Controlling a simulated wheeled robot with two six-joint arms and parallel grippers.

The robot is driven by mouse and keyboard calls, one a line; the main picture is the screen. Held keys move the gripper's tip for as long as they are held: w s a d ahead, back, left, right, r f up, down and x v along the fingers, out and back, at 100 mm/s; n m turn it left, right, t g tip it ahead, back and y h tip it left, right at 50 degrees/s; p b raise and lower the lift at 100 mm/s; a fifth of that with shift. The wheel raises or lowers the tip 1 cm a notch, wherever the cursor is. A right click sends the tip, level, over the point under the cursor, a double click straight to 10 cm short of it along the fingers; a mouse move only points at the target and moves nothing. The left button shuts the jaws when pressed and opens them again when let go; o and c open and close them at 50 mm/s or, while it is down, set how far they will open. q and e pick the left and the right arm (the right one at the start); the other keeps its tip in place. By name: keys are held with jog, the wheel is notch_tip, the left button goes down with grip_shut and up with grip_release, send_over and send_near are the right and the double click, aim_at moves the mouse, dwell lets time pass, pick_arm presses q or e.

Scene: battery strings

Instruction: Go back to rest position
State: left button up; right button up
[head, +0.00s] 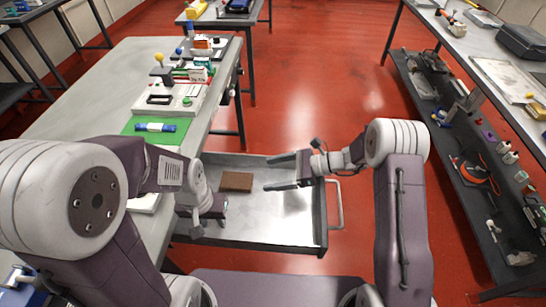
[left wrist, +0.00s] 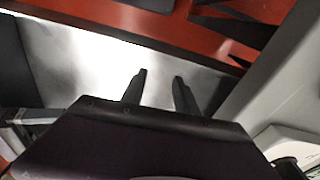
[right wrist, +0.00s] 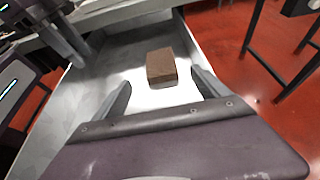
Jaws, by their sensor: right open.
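My right gripper (head: 268,173) is open and empty, its fingers spread above the pulled-out metal drawer (head: 270,232) in the head view. In the right wrist view, the wide gap between its fingers (right wrist: 163,90) holds nothing, and a brown block (right wrist: 161,67) lies beyond it. My left gripper (left wrist: 157,80) shows two separated fingers with nothing between them. In the head view its wrist is over the left part of the drawer, and its fingers are partly hidden by the arm. The brown block (head: 236,181) lies on the drawer floor between the two grippers, apart from both.
The left workbench (head: 95,95) carries a green mat (head: 135,129) with a blue-and-white cylinder (head: 155,127) and a white device (head: 168,98). A shelved bench (head: 470,45) with tools stands at the right. Red floor (head: 320,80) is clear between the benches.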

jog(key=s+r+n+h+p, duration=0.1)
jog(key=s+r+n+p, duration=0.15)
jog(key=r, duration=0.45)
jog(key=s+r+n+h+p, duration=0.1)
jog(key=s+r+p, duration=0.15)
jog(key=r, duration=0.55)
jog(key=s+d+n+g+h+p, duration=0.1)
jog(key=s+d+n+h+p, duration=0.4)
jog(key=s+d, duration=0.45)
pick_arm(q)
notch_tip(320, 180, up, 8)
jog(key=b, duration=0.1)
jog(key=shift+r, duration=0.2)
pick_arm(e)
jog(key=s+d+f+n+t+h, duration=0.1)
jog(key=s+d+f+n+h, duration=0.2)
jog(key=d+n, duration=0.6)
notch_tip(320, 180, down, 2)
jog(key=d+h, duration=0.1)
jog(key=h, duration=0.2)
jog(key=shift+d+n+t, duration=0.3)
jog(key=shift+n+t, duration=0.05)
jog(key=shift+t, duration=0.05)
